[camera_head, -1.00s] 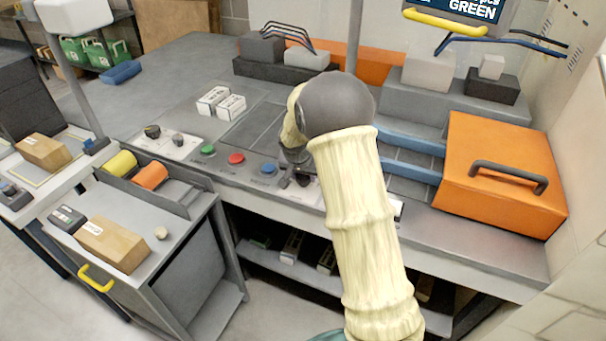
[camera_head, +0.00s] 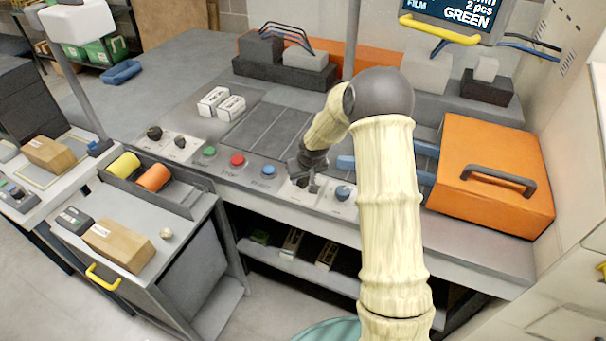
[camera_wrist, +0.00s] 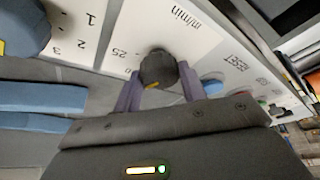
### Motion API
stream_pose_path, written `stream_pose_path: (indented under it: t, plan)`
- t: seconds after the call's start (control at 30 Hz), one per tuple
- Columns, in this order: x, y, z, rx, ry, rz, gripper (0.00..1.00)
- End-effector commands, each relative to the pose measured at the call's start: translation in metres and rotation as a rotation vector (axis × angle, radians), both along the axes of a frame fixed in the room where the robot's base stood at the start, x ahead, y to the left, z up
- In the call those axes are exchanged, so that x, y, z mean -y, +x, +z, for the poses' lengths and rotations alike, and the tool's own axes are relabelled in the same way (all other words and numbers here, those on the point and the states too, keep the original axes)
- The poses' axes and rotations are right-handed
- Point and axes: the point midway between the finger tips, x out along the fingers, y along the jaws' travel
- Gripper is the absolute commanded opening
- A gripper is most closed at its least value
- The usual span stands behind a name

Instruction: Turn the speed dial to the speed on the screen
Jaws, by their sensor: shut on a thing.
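The speed dial (camera_wrist: 158,70) is a dark round knob with a yellow mark, on a white plate lettered "m/min" with "25" beside it in the wrist view. My gripper (camera_wrist: 158,92) has its two fingers on either side of this knob and is shut on it. In the head view my gripper (camera_head: 303,178) reaches down to the panel's front strip, and the dial is mostly hidden there. The screen (camera_head: 455,14) is cut off at the top; "FILM", "2 pcs" and "GREEN" are legible, and the line above is cropped, so I cannot read a speed.
A blue knob (camera_head: 343,193) on a numbered plate stands right of my gripper. Blue (camera_head: 268,171), red (camera_head: 237,160) and green (camera_head: 208,151) buttons lie to the left. An orange box (camera_head: 490,180) with a handle stands at the right. White cartons (camera_head: 213,101) sit on the worktop.

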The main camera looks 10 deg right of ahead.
Motion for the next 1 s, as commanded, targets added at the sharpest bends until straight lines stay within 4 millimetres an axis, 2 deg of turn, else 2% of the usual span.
stream_pose_path:
  t: [0.33,0.37,0.47,0.8,1.0]
  plan:
    - [0.001,0.000,0.000,-0.001,-0.002,0.005,0.18]
    - [0.001,0.000,0.000,-0.001,-0.002,0.004,0.43]
    - [0.001,0.000,0.000,-0.001,-0.002,0.004,0.62]
    - [0.001,0.000,0.002,0.000,-0.001,0.004,0.62]
    - [0.002,-0.006,0.019,0.004,-0.001,0.003,0.62]
